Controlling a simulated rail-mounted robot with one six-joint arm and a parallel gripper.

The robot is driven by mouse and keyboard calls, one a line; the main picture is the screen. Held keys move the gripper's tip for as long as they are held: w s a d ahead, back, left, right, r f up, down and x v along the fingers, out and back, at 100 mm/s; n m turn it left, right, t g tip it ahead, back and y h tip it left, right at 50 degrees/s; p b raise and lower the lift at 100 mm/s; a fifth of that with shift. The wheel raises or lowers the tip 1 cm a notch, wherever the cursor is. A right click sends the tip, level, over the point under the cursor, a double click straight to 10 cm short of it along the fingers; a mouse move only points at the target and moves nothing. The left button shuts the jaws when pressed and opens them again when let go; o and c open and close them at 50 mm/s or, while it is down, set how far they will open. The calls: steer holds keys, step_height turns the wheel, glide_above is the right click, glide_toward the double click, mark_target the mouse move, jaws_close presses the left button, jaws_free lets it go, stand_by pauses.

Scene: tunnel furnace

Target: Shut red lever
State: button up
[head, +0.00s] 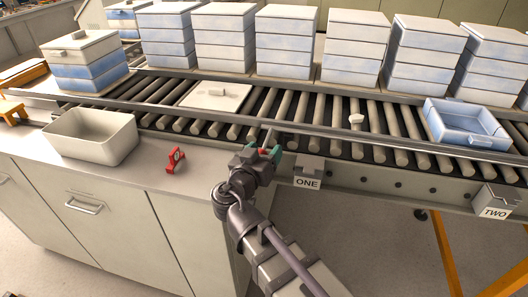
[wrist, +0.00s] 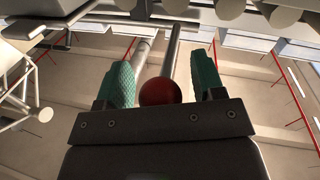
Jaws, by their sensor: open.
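The red lever's round red knob (wrist: 160,92) shows in the wrist view between the two teal fingers of my gripper (wrist: 165,85). The fingers are open, with a gap on each side of the knob. A grey rod (wrist: 172,55) runs up the picture behind the knob. In the head view my gripper (head: 264,154) is at the near edge of the roller conveyor, just left of a grey box labelled ONE (head: 307,172). There the gripper mostly hides the lever, and its angle cannot be told.
A second box, labelled TWO (head: 494,197), is at the right. A red item (head: 175,160) and a cream bin (head: 92,137) stand on the counter (head: 150,178). Stacked boxes line the back.

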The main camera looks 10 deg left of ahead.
steer(key=shift+c, duration=0.3)
jaws_close()
steer(key=shift+r, duration=0.15)
